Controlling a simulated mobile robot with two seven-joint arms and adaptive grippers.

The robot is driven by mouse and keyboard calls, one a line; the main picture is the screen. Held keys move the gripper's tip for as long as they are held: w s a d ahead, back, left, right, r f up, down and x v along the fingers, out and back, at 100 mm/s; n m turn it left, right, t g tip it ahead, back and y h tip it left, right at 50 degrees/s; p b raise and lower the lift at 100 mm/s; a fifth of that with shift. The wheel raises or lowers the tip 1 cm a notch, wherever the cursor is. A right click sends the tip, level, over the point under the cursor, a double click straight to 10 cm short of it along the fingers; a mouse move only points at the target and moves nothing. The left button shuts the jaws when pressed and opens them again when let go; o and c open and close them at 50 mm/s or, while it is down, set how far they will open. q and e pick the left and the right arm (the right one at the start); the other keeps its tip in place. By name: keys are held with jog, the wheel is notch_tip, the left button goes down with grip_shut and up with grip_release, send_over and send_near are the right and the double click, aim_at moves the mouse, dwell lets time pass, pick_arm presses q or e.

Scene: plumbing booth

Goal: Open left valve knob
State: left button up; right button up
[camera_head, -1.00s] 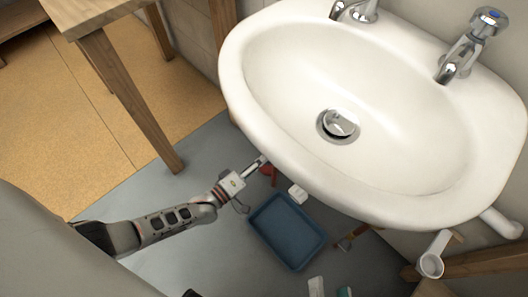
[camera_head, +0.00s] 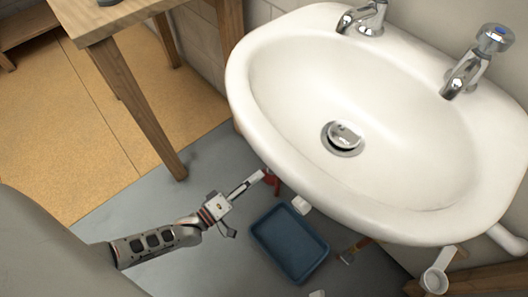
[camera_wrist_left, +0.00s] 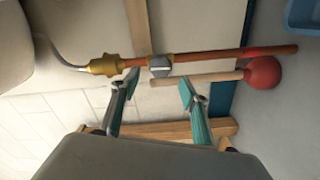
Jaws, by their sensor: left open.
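In the left wrist view a reddish pipe with a brass fitting (camera_wrist_left: 103,66) runs across, and a small grey valve knob (camera_wrist_left: 160,66) sits on it. My left gripper (camera_wrist_left: 160,84) is open, its teal fingers on either side of the knob's line. The knob lies just past the fingertips, nearer the left finger; I cannot tell whether they touch. In the head view my left gripper (camera_head: 258,177) is low, beside the sink's near left rim; the knob is hidden there. My right gripper is not in view.
A plunger with a red cup (camera_wrist_left: 264,72) lies close by, its wooden handle reaching between the fingers. The white sink (camera_head: 290,60) overhangs this area. A blue tray (camera_head: 289,243) is on the grey floor. A wooden table (camera_head: 140,90) stands at left.

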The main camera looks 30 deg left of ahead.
pick_arm(q)
jog(key=v, duration=0.5)
jog(key=shift+s+a, duration=0.1)
jog(key=shift+s, duration=0.2)
